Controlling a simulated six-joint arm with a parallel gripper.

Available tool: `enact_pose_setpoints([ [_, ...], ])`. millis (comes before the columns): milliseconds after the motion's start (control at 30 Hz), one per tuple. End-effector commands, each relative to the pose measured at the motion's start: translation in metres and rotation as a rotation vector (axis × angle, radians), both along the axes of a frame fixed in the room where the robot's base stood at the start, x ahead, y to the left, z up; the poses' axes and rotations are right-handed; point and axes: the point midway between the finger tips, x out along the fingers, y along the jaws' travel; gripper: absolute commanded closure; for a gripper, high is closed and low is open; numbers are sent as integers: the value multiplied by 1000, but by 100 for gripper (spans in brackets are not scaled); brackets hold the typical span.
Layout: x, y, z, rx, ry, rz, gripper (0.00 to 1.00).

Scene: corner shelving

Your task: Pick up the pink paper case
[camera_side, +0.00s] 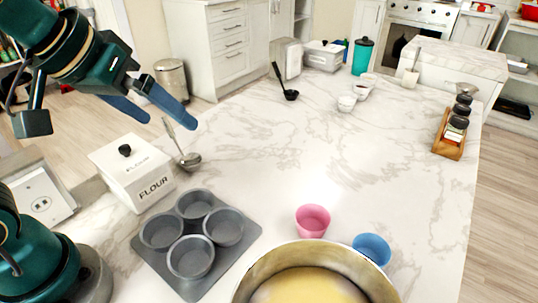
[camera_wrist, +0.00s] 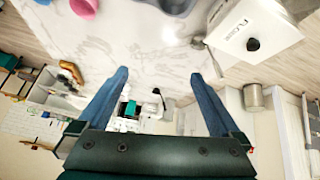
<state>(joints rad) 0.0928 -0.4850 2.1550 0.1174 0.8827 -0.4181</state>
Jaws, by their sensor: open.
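The pink paper case (camera_side: 313,221) stands upright on the marble counter in the side view, between the muffin tin and a blue paper case, just behind a large metal bowl. In the wrist view the pink paper case (camera_wrist: 84,8) is cut off by the top edge. My gripper (camera_side: 171,123) is high at the upper left in the side view, above the counter and well away from the pink case. Its two blue fingers are spread and empty. They also show spread in the wrist view (camera_wrist: 160,73).
The blue paper case (camera_side: 372,249) and metal bowl (camera_side: 249,276) stand close to the pink case. A grey muffin tin (camera_side: 254,229) lies to its left. A flour box (camera_side: 135,172) and ladle (camera_side: 189,160) are below my gripper. The counter's middle is clear.

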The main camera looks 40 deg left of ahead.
Motion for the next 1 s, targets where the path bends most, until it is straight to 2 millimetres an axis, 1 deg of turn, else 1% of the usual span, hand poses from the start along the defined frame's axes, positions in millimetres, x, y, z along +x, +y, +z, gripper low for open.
enact_pose_setpoints([
  [33,13,-6,2,-8,5,2,0],
  [133,39,-21,5,-23,9,12,0],
  [267,71,-47,-1,-35,22,9,0],
  [367,92,-71,-13,-36,36,-4,0],
  [467,108,-99,-31,-31,56,-26,0],
  [500,113,-110,-40,-26,66,-39,0],
  [567,118,-128,-54,-15,81,-61,0],
  [600,120,-139,-65,-6,93,-79,0],
  [733,119,-171,-99,35,135,-147,0],
  [800,114,-182,-115,56,159,-180,0],
  [900,105,-191,-133,79,194,-210,0],
  [1000,99,-196,-143,92,212,-229,0],
])
